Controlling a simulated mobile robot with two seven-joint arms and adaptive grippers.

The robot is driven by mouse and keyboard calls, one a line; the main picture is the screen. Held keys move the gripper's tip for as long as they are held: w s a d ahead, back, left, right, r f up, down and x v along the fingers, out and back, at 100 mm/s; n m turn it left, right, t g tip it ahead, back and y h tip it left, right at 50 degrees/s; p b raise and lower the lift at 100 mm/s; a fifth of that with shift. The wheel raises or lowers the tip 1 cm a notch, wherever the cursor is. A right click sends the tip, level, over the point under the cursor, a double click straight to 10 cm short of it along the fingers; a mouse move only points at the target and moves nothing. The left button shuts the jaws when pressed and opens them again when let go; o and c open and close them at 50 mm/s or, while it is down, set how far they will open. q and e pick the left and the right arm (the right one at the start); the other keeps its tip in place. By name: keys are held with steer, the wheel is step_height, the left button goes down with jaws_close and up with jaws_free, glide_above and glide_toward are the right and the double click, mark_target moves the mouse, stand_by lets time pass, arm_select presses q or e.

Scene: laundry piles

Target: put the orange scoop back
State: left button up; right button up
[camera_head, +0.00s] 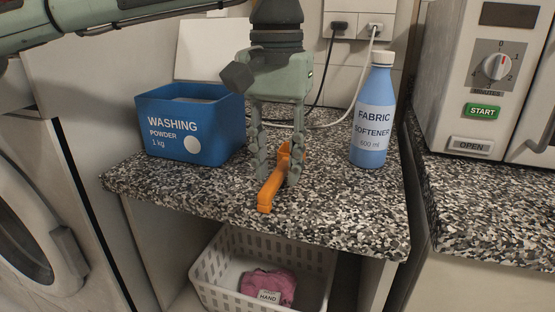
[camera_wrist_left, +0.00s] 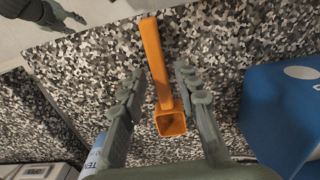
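The orange scoop (camera_head: 270,191) lies on the speckled counter, handle toward the front edge. In the left wrist view the scoop (camera_wrist_left: 156,62) has its square cup nearer my gripper's palm. My left gripper (camera_head: 278,177) points down over it, fingers open on either side of the scoop; I see gaps at both sides in the wrist view. The blue washing powder box (camera_head: 170,133) stands open-topped to the left of the gripper. It also shows at the right of the wrist view (camera_wrist_left: 277,105). My right gripper (camera_wrist_left: 52,14) shows partly at the wrist view's top left; its opening is unclear.
A blue fabric softener bottle (camera_head: 372,115) stands upright to the right. A cable runs behind the gripper to the wall sockets (camera_head: 357,26). A white basket (camera_head: 225,268) with pink cloth is below the counter. A microwave (camera_head: 470,85) stands at far right.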

mark_target(277, 171)
steer(key=shift+f, duration=0.1)
arm_select(q)
steer(key=shift+r, duration=0.55)
step_height(277, 171, up, 11)
steer(key=p, duration=0.1)
steer(key=shift+r, duration=0.15)
arm_select(e)
steer(key=x, duration=0.3)
steer(key=shift+a, duration=0.3)
steer(key=shift+s+f, duration=0.15)
steer(key=shift+s, duration=0.25)
steer(key=shift+d, duration=0.1)
